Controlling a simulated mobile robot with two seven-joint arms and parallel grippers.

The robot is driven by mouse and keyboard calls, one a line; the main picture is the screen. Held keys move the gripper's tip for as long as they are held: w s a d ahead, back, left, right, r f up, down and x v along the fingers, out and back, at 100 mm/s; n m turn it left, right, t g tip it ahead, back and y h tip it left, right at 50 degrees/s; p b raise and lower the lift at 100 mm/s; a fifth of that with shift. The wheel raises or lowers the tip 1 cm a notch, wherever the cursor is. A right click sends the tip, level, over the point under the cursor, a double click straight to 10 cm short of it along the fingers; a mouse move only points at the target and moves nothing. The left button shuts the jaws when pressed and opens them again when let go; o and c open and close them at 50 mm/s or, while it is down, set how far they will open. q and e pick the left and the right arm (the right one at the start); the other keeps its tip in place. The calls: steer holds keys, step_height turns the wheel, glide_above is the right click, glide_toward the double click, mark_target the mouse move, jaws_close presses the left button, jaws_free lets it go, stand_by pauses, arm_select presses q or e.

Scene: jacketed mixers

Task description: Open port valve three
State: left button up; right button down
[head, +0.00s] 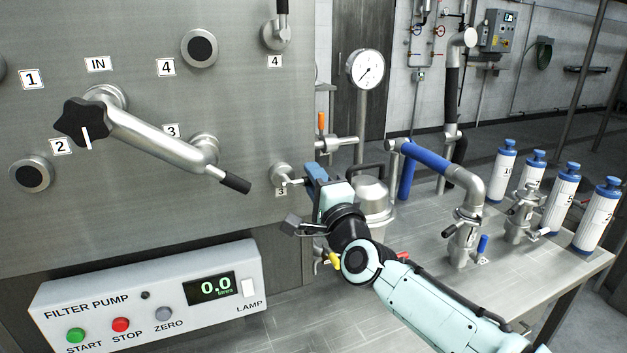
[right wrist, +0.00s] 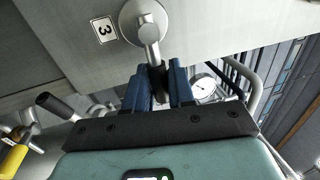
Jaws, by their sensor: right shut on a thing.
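Port valve three (head: 282,174) is a round steel hub with a lever on the right edge of the steel panel, above a small "3" label (head: 281,192). In the right wrist view the hub (right wrist: 143,22) is at the top beside its "3" label (right wrist: 104,29). Its lever (right wrist: 152,48) runs from the hub to a black grip between my blue fingers. My right gripper (head: 311,177) is shut on this grip, also in the right wrist view (right wrist: 160,78). In the head view the lever points right, and the fingers hide its end. My left gripper is not in view.
A swing pipe (head: 150,139) with a black handle spans the panel left of the valve. Valve four's lever (head: 281,32) points up above. A pressure gauge (head: 366,69) and steel vessel (head: 374,196) stand close behind my gripper. The filter pump box (head: 150,295) is lower left.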

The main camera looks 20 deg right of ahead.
stand_by(0.4)
steer(key=c, duration=1.1)
jaws_free()
steer(key=shift+s, duration=0.1)
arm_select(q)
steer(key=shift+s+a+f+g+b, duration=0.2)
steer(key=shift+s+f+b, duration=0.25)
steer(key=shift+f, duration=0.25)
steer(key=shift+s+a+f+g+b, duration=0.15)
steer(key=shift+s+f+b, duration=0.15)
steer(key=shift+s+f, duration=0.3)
arm_select(e)
steer(key=s+f, duration=0.2)
steer(key=s, duration=1.1)
steer(key=shift+d+f, duration=0.25)
steer(key=shift+f, duration=0.1)
